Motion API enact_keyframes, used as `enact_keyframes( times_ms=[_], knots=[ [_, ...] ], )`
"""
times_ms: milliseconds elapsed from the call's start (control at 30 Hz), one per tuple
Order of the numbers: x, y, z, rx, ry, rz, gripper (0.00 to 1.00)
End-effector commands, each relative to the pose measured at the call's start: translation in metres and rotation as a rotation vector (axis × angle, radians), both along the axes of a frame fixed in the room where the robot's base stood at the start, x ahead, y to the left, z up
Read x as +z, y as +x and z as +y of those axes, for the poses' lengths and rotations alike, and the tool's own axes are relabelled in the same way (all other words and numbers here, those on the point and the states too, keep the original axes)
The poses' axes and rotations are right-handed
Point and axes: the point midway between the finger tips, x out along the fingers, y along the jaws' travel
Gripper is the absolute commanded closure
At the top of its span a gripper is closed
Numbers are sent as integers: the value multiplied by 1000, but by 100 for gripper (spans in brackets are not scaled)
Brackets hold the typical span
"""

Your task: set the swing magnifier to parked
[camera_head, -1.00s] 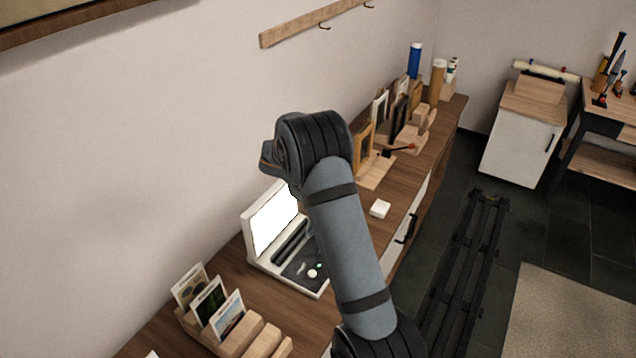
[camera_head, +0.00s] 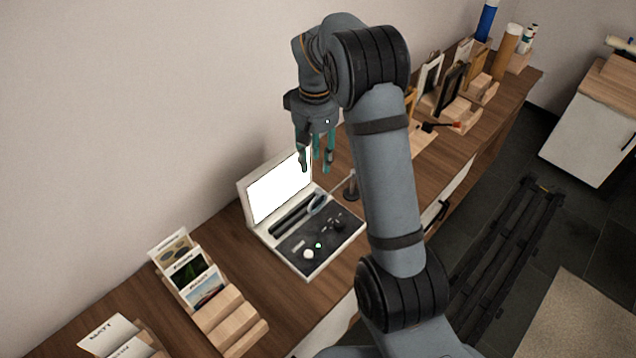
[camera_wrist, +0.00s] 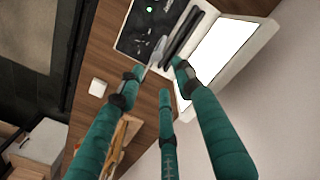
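The swing magnifier (camera_head: 317,204) has a small oval lens on a thin arm that runs to a short dark post (camera_head: 351,189) beside the case's right edge. Its lens lies over the open white case (camera_head: 310,274), near the dark bars. In the wrist view the lens (camera_wrist: 158,46) shows just past the fingertips, and part of its arm and post is hidden by a finger. My gripper (camera_head: 316,166) has several teal fingers pointing down, spread and empty. It hangs above the back of the case, apart from the magnifier; the wrist view shows it open (camera_wrist: 158,80).
The case's lit white screen (camera_head: 280,187) stands at its back, against the wall side. A wooden card rack (camera_head: 232,322) stands at the left, and frames on wooden stands (camera_head: 450,110) at the right. A small white block (camera_wrist: 98,87) lies on the bench.

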Motion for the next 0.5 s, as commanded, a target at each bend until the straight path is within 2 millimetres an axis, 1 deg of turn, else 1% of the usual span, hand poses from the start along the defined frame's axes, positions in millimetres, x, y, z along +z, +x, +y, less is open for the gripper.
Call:
enact_keyframes(
  times_ms=[100,233,367,500],
  knots=[
    [-2,0,-2,-79,-2,1,65],
    [-14,0,-2,-95,-3,3,65],
    [-36,-1,-2,-93,-4,6,65],
    [-63,-1,-3,-93,-4,6,65]
  ],
)
